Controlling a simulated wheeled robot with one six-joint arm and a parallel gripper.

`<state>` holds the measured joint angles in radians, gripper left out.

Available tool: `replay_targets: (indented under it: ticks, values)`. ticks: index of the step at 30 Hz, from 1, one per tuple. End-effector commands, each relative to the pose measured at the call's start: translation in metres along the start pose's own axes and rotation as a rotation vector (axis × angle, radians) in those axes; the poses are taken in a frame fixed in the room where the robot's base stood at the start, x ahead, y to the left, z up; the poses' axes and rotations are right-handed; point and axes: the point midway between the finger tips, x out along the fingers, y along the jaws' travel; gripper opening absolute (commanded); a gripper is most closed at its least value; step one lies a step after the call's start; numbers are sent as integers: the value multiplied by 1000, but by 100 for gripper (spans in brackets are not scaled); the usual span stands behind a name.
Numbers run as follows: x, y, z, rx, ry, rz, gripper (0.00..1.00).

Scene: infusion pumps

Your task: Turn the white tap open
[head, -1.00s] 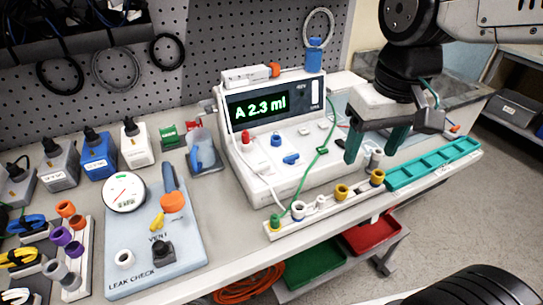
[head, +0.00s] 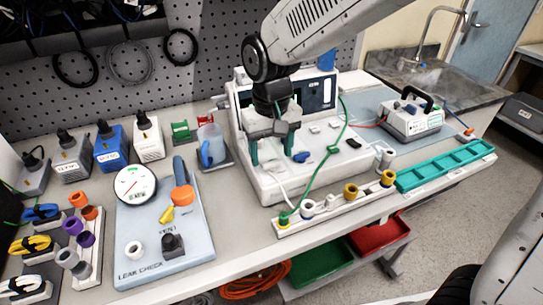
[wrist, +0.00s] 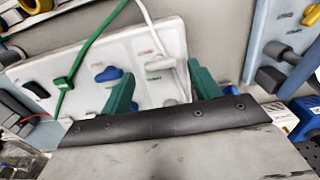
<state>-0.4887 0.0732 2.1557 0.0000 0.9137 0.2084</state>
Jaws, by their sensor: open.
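The white tap (wrist: 160,64) is on the sloping white panel of the pump (head: 270,188). In the wrist view it shows between and beyond my fingertips, with a gap on both sides. My gripper (head: 270,156) is open and points down over the left part of the panel; its two green fingers also show in the wrist view (wrist: 161,76). A blue tap (wrist: 108,74) sits beside the white one, close to one finger; it also shows in the head view (head: 301,157). In the head view my gripper hides the white tap and most of the display.
A green tube (head: 335,150) and a white tube run across the panel to the front port strip (head: 330,210). A leak-check board (head: 145,245) and a blue jug (head: 211,145) stand left. A teal tray (head: 446,165) and a handled box (head: 412,118) are right.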

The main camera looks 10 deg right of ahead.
Motion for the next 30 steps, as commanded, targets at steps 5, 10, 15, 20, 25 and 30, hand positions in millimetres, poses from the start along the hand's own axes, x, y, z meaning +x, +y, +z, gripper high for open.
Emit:
replay_targets:
  ticks: [5,10,15,20,25,30]
  values:
    - [18,0,0,0,0,0,62]
    - [22,0,0,0,1,0,62]
    - [21,0,0,0,1,0,56]
    - [21,0,0,0,1,0,17]
    - [21,0,0,-3,1,0,17]
    - [21,0,0,-36,1,0,17]
